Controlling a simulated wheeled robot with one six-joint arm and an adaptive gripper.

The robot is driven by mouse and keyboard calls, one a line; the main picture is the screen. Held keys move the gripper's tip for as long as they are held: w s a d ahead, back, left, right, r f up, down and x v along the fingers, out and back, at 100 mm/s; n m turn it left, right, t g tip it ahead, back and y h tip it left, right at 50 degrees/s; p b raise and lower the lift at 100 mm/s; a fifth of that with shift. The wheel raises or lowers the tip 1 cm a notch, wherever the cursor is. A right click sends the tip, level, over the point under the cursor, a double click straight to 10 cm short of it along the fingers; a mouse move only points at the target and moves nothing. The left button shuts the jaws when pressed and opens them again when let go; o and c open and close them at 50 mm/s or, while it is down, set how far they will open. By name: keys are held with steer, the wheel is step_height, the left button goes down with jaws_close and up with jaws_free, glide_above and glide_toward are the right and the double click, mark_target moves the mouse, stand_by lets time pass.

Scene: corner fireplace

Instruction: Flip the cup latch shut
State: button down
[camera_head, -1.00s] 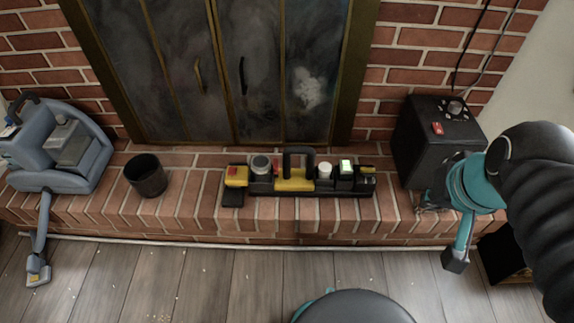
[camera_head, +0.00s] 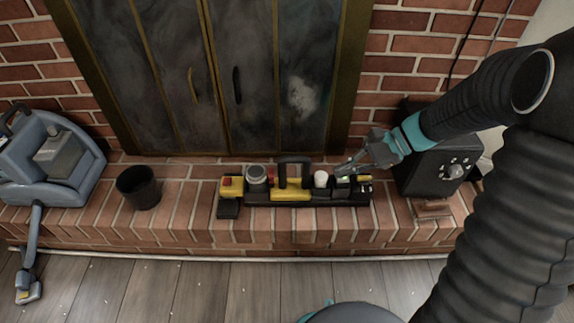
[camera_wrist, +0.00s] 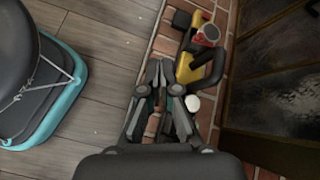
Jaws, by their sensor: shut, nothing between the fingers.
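A long black-and-yellow caddy (camera_head: 290,195) lies on the brick hearth, with several fittings along its top. A round grey cup-like part (camera_head: 256,174) stands toward its left end and a white round part (camera_head: 321,179) right of the middle. I cannot tell which part is the cup latch or how it stands. My gripper (camera_head: 341,172) is shut and empty, with its tips over the caddy's right part. Whether they touch it I cannot tell. In the wrist view my gripper (camera_wrist: 161,64) points along the caddy (camera_wrist: 190,70), beside its black handle.
A black bucket (camera_head: 138,188) and a grey-blue machine (camera_head: 55,155) with a hose stand to the left on the hearth. A black box with a knob (camera_head: 440,170) stands right, close to my arm. The fireplace doors (camera_head: 215,80) rise behind the caddy. The wood floor in front is mostly clear.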

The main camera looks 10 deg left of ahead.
steer(key=w+a+f+m+y, duration=0.3)
steer(key=w+f+m, duration=0.3)
steer(key=w+f, duration=0.2)
steer(key=shift+f+t+y, duration=0.3)
steer(key=shift+f+y, duration=0.45)
steer(key=shift+y, duration=0.15)
steer(key=b+x, duration=0.1)
steer(key=x, duration=1.3)
steer(key=shift+d, duration=0.1)
